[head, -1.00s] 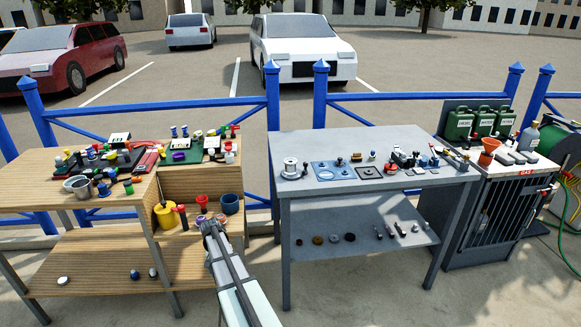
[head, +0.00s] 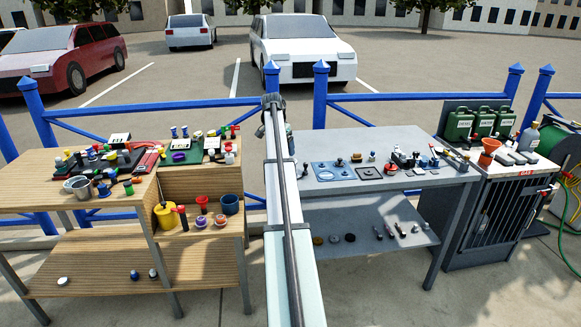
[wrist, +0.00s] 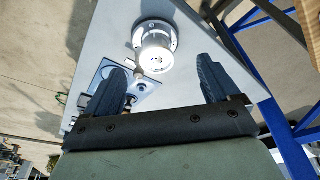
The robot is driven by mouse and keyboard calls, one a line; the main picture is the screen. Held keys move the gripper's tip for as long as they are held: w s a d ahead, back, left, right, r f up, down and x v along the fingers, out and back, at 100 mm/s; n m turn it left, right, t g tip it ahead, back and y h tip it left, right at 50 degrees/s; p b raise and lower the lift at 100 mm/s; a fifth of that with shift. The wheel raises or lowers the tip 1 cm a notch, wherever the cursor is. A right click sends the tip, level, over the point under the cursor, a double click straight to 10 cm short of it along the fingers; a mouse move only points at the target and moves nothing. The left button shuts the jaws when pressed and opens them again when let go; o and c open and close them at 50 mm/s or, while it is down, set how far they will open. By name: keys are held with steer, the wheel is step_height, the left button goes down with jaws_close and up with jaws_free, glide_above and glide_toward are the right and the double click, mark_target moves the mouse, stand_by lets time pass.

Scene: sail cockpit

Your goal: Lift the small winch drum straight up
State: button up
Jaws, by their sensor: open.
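The small winch drum, a shiny silver cylinder on a wider round flange, stands upright on the grey table. In the wrist view the drum (wrist: 156,45) lies ahead of and between the two dark fingers, apart from both. In the head view my arm hides it at the table's left end. My gripper (wrist: 160,70) is open and empty, its fingers spread wider than the drum. In the head view my gripper (head: 273,108) shows at the top of the raised arm, above the table's left end, with its fingers hard to make out.
The grey table (head: 395,145) carries a blue plate (head: 325,171) and several small fittings close to the drum's right. A wooden bench (head: 40,200) crowded with parts stands left. A blue railing (head: 400,97) runs behind. A cabinet with green cans (head: 458,126) stands right.

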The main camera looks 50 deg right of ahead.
steer(key=d+f, duration=0.2)
steer(key=s+d+f, duration=0.1)
steer(key=d+f, duration=0.1)
steer(key=f, duration=0.1)
steer(key=shift+d+f, duration=0.1)
steer(key=shift+f, duration=0.05)
steer(key=shift+x, duration=2.65)
steer(key=c, duration=1.2)
steer(key=v, duration=0.3)
steer(key=d+v, duration=0.1)
steer(key=v, duration=0.2)
steer(key=d+v, duration=0.1)
steer(key=v, duration=0.2)
steer(key=shift+r, duration=0.65)
steer(key=shift+r, duration=0.1)
steer(key=shift+d+v, duration=0.2)
steer(key=shift+v, duration=0.65)
steer(key=shift+d+v, duration=0.2)
steer(key=shift+v, duration=0.7)
steer(key=shift+d+v, duration=0.25)
steer(key=shift+v, duration=0.6)
steer(key=shift+r, duration=0.2)
